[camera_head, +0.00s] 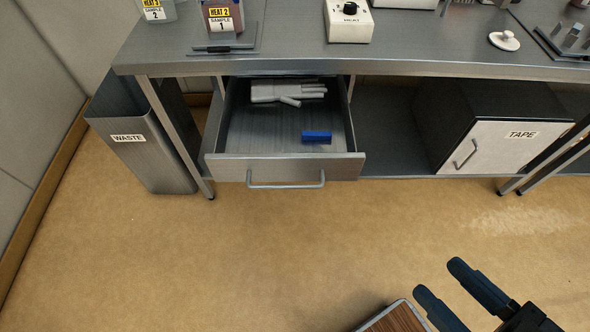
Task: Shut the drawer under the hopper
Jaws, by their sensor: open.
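The drawer (235,168) under the steel bench is pulled out towards me. Its front carries a bar handle (286,185). A pale glove (280,92) lies at its back and a blue block (316,137) lies nearer the front right. My gripper (432,277) is at the bottom right of the head view, over the floor, well in front of the drawer and to its right. Its two dark fingers are apart with nothing between them. I cannot make out a hopper above the drawer in this view.
A grey waste bin (150,160) stands left of the drawer, beside a bench leg (180,140). A cabinet marked TAPE (490,148) sits on the lower shelf at right. Sample containers and a control box (348,24) stand on the bench top (290,55). The floor before the drawer is clear.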

